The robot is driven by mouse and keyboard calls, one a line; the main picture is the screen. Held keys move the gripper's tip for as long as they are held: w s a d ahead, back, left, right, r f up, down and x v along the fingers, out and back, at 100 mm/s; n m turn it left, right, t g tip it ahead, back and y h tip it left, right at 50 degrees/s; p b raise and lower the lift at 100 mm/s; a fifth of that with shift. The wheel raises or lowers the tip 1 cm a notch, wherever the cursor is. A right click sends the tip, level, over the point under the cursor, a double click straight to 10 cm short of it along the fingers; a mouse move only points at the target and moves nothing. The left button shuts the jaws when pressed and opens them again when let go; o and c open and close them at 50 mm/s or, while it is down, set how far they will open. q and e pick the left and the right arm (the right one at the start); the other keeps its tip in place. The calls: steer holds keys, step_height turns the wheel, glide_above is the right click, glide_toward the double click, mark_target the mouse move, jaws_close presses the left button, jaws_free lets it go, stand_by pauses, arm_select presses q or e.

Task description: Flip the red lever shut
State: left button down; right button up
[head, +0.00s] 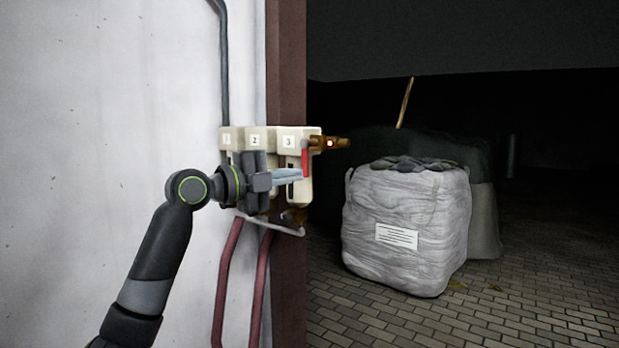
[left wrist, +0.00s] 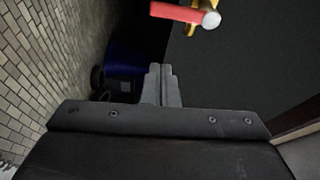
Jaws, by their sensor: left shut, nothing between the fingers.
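The red lever (head: 305,162) hangs down beside the white box labelled 3 (head: 289,141), below a brass valve (head: 341,143). In the left wrist view the red lever (left wrist: 178,12) lies across the top edge, with a yellow fitting (left wrist: 207,5) behind it and a grey round end on its right. My left gripper (head: 299,174) is shut and empty, with its fingertips level with the lever's lower end. In the left wrist view, the shut fingers (left wrist: 162,85) appear apart from the lever. My right gripper is not in view.
Boxes labelled 1 (head: 227,137) and 2 (head: 255,138) are on the pale wall (head: 120,110) at left. Red pipes (head: 226,285) run below. A full white bag (head: 404,265) stands on the brick floor at right. A dark blue bin (left wrist: 124,58) shows in the left wrist view.

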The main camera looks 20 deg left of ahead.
arm_select(q)
steer(key=v, duration=0.3)
steer(key=shift+s+r, duration=0.1)
steer(key=shift+s, duration=0.05)
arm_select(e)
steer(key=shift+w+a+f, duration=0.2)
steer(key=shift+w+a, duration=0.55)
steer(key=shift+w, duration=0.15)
